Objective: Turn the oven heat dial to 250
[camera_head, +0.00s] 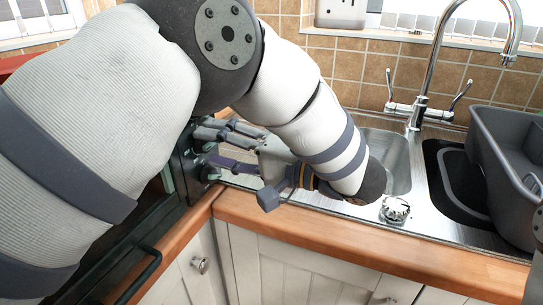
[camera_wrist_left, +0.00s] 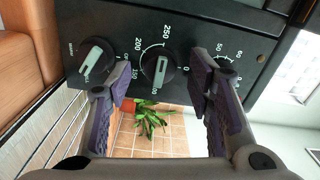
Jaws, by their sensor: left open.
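The heat dial (camera_wrist_left: 158,68) is the middle of three round dials on the dark oven panel (camera_wrist_left: 215,22) in the left wrist view. Numbers ring it, with 250 above it and 200 at its upper left. Its pale grip bar stands nearly upright, its upper end towards the 250 side; I cannot tell which end is the pointer. My left gripper (camera_wrist_left: 160,80) is open, one finger on each side of the dial; contact is unclear. In the head view the left gripper (camera_head: 207,147) is at the oven (camera_head: 184,165), whose dials are hidden there. My right gripper is not in view.
Other dials sit left (camera_wrist_left: 96,60) and right (camera_wrist_left: 225,66) of the heat dial. A wooden counter edge (camera_head: 350,240) runs beside the oven. The sink (camera_head: 400,160) has a tap (camera_head: 428,90) and a grey tub (camera_head: 505,150). A potted plant (camera_wrist_left: 148,118) shows beyond the fingers.

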